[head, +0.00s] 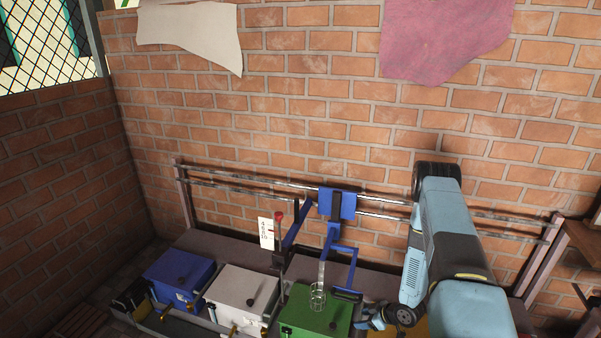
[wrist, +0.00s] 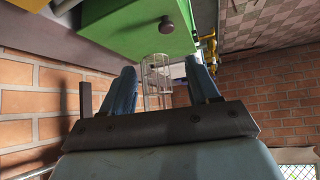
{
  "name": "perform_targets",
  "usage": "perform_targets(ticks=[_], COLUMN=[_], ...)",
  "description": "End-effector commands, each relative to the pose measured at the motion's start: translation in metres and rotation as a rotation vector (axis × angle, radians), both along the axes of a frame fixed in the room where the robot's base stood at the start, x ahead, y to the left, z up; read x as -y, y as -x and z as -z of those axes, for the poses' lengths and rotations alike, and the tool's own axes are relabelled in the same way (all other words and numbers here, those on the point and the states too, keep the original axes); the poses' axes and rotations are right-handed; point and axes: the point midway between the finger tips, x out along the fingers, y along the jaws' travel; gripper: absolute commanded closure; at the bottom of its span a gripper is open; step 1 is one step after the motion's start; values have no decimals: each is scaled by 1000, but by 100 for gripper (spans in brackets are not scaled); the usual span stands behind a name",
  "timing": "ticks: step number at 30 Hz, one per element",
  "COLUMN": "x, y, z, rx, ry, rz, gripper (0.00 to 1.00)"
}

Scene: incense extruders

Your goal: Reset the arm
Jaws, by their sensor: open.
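My gripper (head: 366,316) is low in the head view, just right of the green box (head: 308,312). In the wrist view its two blue-grey fingers (wrist: 160,68) are spread apart, with nothing clamped between them. In the wrist view this container (wrist: 157,82) shows in the gap beyond the fingers, with room on both sides. My arm bends down from the right, and part of the gripper is hidden by its wrist.
A blue box (head: 178,277) and a white box (head: 240,290) stand left of the green one. A blue carriage (head: 337,203) with a hanging frame sits on metal rails (head: 255,180) before the brick wall. A red-topped lever (head: 279,225) stands nearby.

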Motion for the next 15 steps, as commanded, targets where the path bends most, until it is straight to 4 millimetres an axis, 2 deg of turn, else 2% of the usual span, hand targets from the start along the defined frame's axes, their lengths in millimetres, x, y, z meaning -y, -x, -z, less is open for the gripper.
perform_targets(ticks=[1, 6, 11, 15], x=[4, 22, 35, 45], y=[-12, -46, -71, -90], z=[-13, -59, -103, -146], rx=[7, 10, 11, 13], ry=[22, 109, 179, 238], rz=[5, 45, 88, 132], gripper=[40, 40, 40, 40])
